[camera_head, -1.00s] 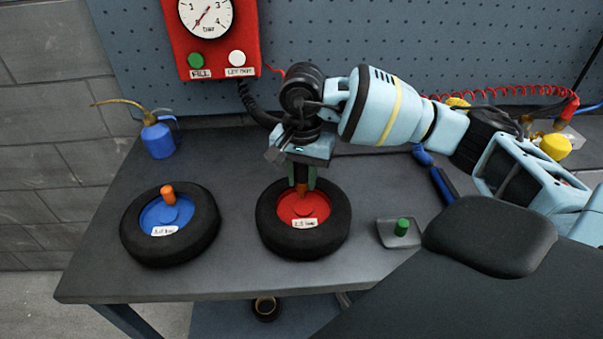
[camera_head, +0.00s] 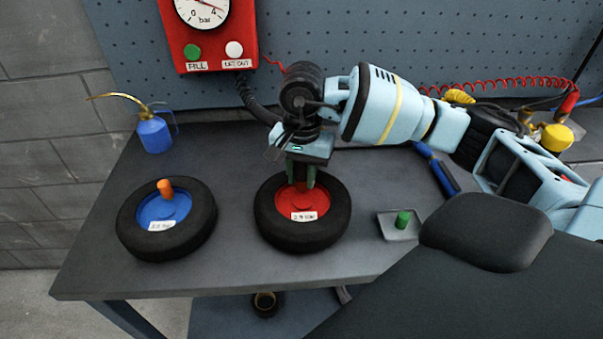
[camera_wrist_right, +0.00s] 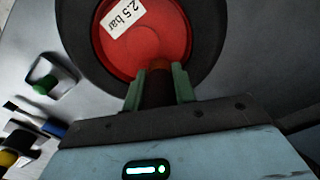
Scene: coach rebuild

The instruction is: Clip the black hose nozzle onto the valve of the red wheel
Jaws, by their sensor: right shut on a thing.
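The red wheel (camera_head: 298,204), a red hub in a black tyre, lies flat on the bench; its label reads 2.5 bar in the wrist view (camera_wrist_right: 125,12). My right gripper (camera_head: 301,184) points down over the hub. It is shut on the black hose nozzle (camera_wrist_right: 156,90), which shows dark between the green fingers in the wrist view. A brownish-orange bit shows at the nozzle's hub end. The valve is mostly hidden there, and I cannot tell whether the nozzle is seated on it. My left gripper is not in view.
A blue wheel (camera_head: 163,212) with an orange cap (camera_head: 165,188) lies to the left. A small tray (camera_head: 391,234) with a green cap (camera_head: 402,220) is on the right. A blue oil can (camera_head: 154,134) stands behind. A black hose (camera_head: 254,104) hangs from the red gauge box (camera_head: 209,58).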

